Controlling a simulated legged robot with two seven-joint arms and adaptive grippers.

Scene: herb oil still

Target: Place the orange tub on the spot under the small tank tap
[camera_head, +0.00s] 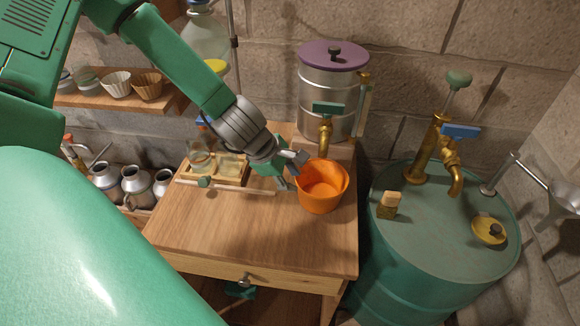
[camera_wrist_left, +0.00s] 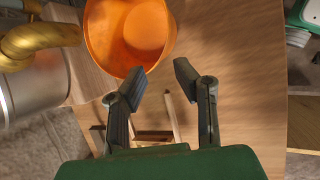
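The orange tub (camera_head: 322,190) stands upright on the wooden table, just in front of the small metal tank (camera_head: 325,95) with a purple lid. The tank's brass tap (camera_head: 325,138) with a green handle hangs above the tub's back rim. The tub also shows at the top of the left wrist view (camera_wrist_left: 130,35). My left gripper (camera_head: 292,170) is at the tub's left side. Its fingers (camera_wrist_left: 158,82) are apart with nothing between them, and the tips are close to the rim; I cannot tell whether they touch it. The table spot under the tub cannot be seen. My right gripper is not in view.
A wooden tray (camera_head: 240,180) with glass items lies left of the tub. Milk cans (camera_head: 137,186) are at left. The table's front is clear.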

